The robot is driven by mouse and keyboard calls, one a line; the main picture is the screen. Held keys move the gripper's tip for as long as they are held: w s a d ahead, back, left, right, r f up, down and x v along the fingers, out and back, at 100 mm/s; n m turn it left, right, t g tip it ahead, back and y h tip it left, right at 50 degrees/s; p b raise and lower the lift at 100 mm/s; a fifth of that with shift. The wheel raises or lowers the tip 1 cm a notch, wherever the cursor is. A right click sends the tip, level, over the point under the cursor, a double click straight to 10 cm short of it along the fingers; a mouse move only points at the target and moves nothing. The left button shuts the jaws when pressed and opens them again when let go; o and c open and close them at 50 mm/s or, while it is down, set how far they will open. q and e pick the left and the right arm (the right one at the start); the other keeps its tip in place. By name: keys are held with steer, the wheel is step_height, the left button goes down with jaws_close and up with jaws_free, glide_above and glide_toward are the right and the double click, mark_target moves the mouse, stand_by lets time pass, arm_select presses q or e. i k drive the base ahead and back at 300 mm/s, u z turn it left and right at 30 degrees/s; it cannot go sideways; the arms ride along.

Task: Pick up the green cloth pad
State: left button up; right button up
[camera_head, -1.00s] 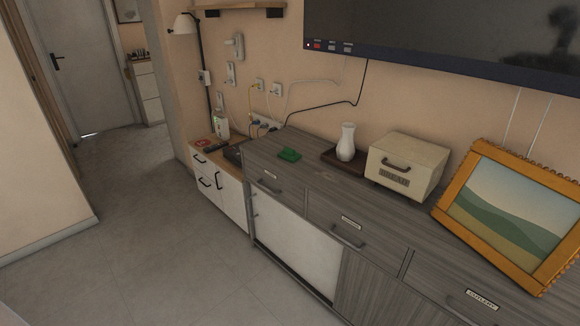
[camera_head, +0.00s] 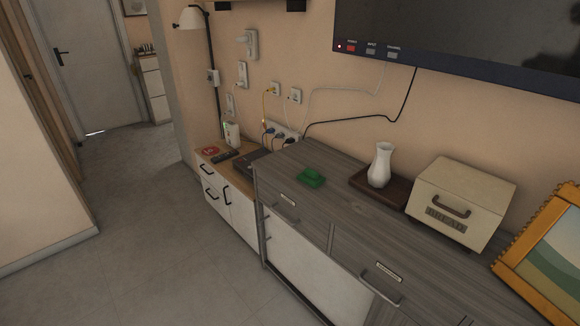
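The green cloth pad (camera_head: 311,177) lies as a small crumpled shape on top of the grey wood-grain sideboard (camera_head: 345,215), near its left end. Nothing covers it. Neither of my grippers shows in the head view.
A white vase (camera_head: 380,164) stands on a dark tray (camera_head: 398,193) to the right of the pad. A cream bread box (camera_head: 462,203) and an orange picture frame (camera_head: 545,250) are farther right. A lower white cabinet (camera_head: 226,195) adjoins on the left. The floor (camera_head: 130,240) in front is clear.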

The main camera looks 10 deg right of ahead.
mark_target(311, 178)
steer(key=z, duration=0.2)
steer(key=i, duration=0.8)
steer(key=z, duration=1.05)
steer(key=i, duration=0.55)
steer(key=z, duration=0.55)
